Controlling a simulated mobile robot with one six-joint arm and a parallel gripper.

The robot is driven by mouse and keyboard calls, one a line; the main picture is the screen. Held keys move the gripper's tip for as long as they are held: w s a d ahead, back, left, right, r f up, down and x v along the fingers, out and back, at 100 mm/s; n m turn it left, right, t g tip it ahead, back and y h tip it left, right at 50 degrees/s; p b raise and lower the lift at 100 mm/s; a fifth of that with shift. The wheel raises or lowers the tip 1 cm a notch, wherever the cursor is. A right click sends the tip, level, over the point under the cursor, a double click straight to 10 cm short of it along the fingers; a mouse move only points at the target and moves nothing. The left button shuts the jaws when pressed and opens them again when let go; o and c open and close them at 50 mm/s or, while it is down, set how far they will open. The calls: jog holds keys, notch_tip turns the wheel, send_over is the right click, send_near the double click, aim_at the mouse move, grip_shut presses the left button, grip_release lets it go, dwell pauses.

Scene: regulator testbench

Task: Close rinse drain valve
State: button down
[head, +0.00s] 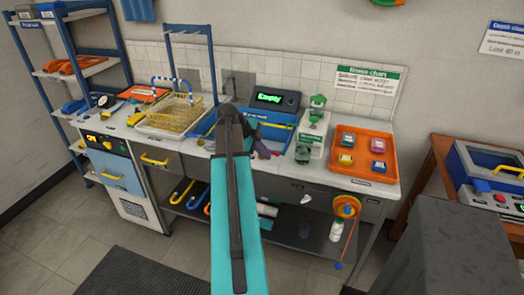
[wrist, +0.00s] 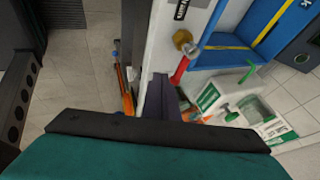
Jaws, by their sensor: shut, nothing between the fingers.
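The valve shows in the wrist view as a red lever handle (wrist: 180,70) beside a round brass fitting (wrist: 183,38), at the front of the blue rinse basin (wrist: 215,50). The lever slants down and to the left in that view. My gripper (wrist: 168,92) is shut and empty, with its dark purple fingers close to the lever's lower end; I cannot tell whether they touch it.
A display reading "Empty" (head: 277,99) stands behind the basin. A green-and-white device (head: 312,145) and an orange tray (head: 362,172) stand to the right. A yellow wire basket (head: 178,109) is at left. A lower shelf (head: 290,228) holds hooks and bottles.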

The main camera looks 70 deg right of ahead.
aim_at(274, 154)
jog(key=shift+d+f+p, duration=0.2)
jog(key=shift+d+p, duration=0.1)
jog(key=shift+d, duration=0.8)
jog(key=shift+d+f, duration=0.1)
jog(key=shift+d, duration=0.05)
jog(key=shift+d+b, duration=0.1)
jog(key=shift+b, duration=0.3)
jog(key=shift+s+d+b, duration=0.15)
jog(key=shift+d+b, duration=0.15)
jog(key=shift+b, duration=0.1)
jog(key=shift+s+d, duration=0.1)
